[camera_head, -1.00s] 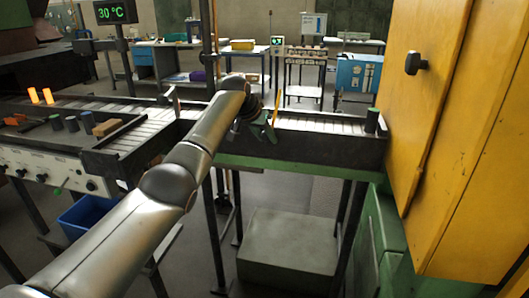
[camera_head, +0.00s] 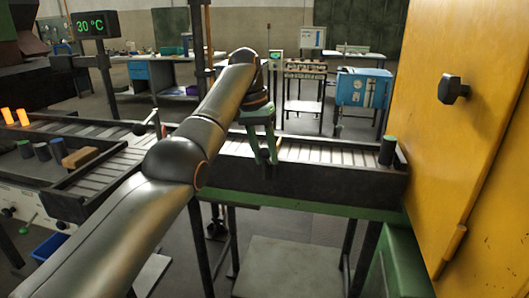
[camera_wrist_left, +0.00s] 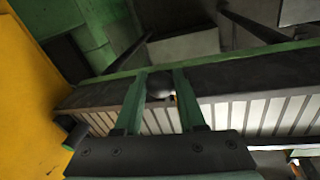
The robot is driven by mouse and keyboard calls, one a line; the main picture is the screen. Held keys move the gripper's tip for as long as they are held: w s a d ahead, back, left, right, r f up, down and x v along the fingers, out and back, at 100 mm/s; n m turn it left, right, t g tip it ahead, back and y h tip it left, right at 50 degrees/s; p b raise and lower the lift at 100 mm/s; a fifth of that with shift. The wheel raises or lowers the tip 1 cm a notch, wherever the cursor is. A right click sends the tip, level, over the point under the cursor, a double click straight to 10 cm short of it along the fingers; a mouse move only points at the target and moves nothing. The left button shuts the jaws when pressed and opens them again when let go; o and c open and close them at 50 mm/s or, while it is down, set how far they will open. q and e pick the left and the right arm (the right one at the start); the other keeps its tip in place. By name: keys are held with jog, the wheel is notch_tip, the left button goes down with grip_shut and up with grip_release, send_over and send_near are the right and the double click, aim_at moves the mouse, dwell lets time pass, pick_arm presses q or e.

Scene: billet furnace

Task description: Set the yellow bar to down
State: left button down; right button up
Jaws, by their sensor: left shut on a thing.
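My left gripper (camera_head: 265,160) reaches down over the front edge of the roller conveyor. It is shut on a small dark knob (camera_wrist_left: 158,88), which shows between the two green fingers in the left wrist view. A trace of yellow (camera_head: 278,151) beside the fingers looks like part of the yellow bar; the fingers hide most of it. The bar's tilt cannot be read clearly. My right gripper is not in view.
The roller conveyor (camera_head: 320,151) runs across the middle, with a dark cylinder (camera_head: 387,151) at its right end. A yellow cabinet (camera_head: 450,140) with a black knob stands at the right. Several cylinders and a brown block (camera_head: 80,157) lie at the left.

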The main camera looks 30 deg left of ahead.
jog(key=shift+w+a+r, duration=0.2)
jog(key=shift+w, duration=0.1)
pick_arm(q)
jog(key=c, duration=0.5)
grip_release()
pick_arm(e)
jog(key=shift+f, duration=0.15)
pick_arm(q)
jog(key=shift+r, duration=0.15)
jog(key=shift+a+r+p, duration=0.1)
jog(key=shift+r+p, duration=0.25)
jog(key=p+v, duration=0.9)
jog(key=v, duration=0.2)
jog(key=shift+w+r, duration=0.15)
jog(key=shift+r, duration=0.1)
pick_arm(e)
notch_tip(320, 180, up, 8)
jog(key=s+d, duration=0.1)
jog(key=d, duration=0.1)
